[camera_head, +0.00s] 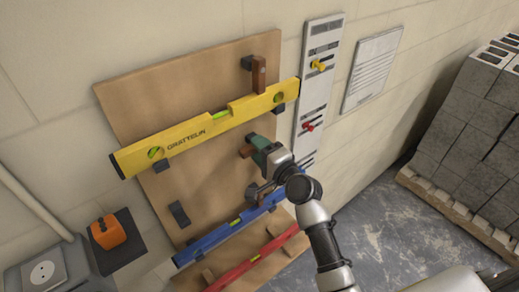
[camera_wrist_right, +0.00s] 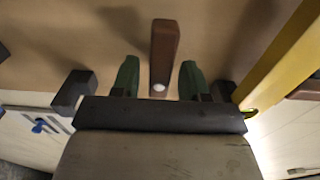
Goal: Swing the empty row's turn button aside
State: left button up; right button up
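The brown wooden turn button (camera_head: 246,151) of the empty row sits on the plywood board (camera_head: 205,185), between the yellow level (camera_head: 205,127) and the blue level (camera_head: 225,235). My right gripper (camera_head: 259,150), with green fingers, is at this button and partly covers it in the head view. In the right wrist view the button (camera_wrist_right: 163,50) stands between the two open fingers of the gripper (camera_wrist_right: 158,80), with a visible gap on each side. A pale round spot shows at its near end. The empty row's left black bracket (camera_head: 180,213) holds nothing. My left gripper is out of view.
Another turn button (camera_head: 258,75) stands above the yellow level. A red level (camera_head: 252,262) lies lowest. A white panel with yellow and red knobs (camera_head: 318,85) is right of the board. An orange item (camera_head: 107,232) is at lower left, and grey blocks (camera_head: 482,110) are stacked at right.

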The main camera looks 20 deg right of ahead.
jog(key=b+v, duration=0.3)
jog(key=v, duration=0.7)
jog(key=shift+s+d, duration=0.15)
jog(key=shift+s, duration=0.25)
jog(key=shift+b, duration=0.3)
